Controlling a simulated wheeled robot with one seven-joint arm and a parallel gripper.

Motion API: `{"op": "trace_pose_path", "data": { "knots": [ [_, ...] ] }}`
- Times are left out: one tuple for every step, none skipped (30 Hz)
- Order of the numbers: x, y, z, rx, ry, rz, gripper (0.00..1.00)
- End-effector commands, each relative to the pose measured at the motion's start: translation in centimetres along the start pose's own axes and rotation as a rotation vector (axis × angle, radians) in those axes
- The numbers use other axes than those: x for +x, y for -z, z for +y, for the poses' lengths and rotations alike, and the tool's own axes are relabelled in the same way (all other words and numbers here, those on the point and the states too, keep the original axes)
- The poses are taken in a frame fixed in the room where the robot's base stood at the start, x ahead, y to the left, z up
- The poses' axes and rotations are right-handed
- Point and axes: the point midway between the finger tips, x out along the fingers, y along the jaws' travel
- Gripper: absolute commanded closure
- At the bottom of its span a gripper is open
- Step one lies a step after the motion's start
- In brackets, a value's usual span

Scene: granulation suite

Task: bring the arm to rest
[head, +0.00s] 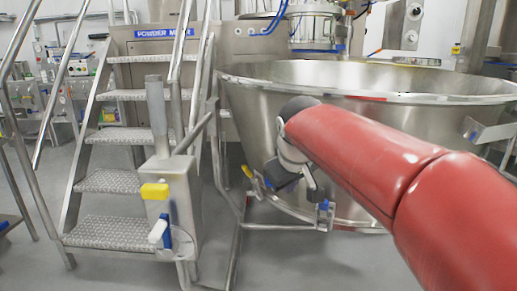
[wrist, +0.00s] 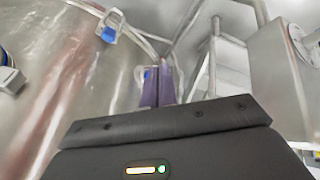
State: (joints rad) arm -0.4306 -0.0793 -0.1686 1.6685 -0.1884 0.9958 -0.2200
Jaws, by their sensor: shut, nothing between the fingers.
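My red arm reaches in from the right in the head view, in front of a large steel bowl (head: 245,130). My gripper (head: 308,188) is at the arm's far end, small and partly hidden by the wrist, close in front of the bowl's lower side. In the wrist view my gripper (wrist: 157,82) shows two purple-grey fingers side by side, shut with nothing between them. The bowl's steel wall (wrist: 60,60) fills the left of that view. I cannot tell the exact gap between the fingers and the bowl.
Metal steps (head: 112,180) with handrails stand at the left. A steel control box (head: 170,205) with a yellow part stands between them and the bowl; a steel box also shows in the wrist view (wrist: 280,80). A blue latch (head: 325,212) sits low on the bowl. Grey floor (head: 110,270) is clear in front.

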Motion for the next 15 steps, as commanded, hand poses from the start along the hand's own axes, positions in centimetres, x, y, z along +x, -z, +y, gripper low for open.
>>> {"op": "trace_pose_path", "data": {
  "knots": [
    [-2.1, -2.8, 0.8, 0.063, 0.011, -0.007, 1.00],
    [-2.8, -4.5, 0.9, 0.099, 0.019, -0.012, 1.00],
    [-3.6, -6.8, 0.8, 0.145, 0.027, -0.018, 1.00],
    [-4.2, -8.4, 0.6, 0.181, 0.032, -0.022, 1.00],
    [-4.7, -10.1, 0.4, 0.215, 0.036, -0.027, 1.00],
    [-5.3, -12.3, -0.1, 0.260, 0.040, -0.034, 1.00],
    [-5.7, -13.9, -0.5, 0.292, 0.041, -0.039, 1.00],
    [-6.0, -15.5, -1.0, 0.323, 0.042, -0.044, 1.00],
    [-6.2, -17.4, -1.6, 0.362, 0.042, -0.050, 1.00],
    [-6.4, -18.7, -2.1, 0.389, 0.041, -0.055, 1.00],
    [-6.4, -19.9, -2.6, 0.415, 0.040, -0.059, 1.00],
    [-6.5, -21.3, -3.2, 0.444, 0.037, -0.064, 1.00],
    [-6.5, -22.2, -3.6, 0.464, 0.035, -0.068, 1.00],
    [-6.4, -23.1, -3.9, 0.483, 0.033, -0.071, 1.00],
    [-6.3, -23.9, -4.4, 0.501, 0.031, -0.075, 1.00]
  ]
}}
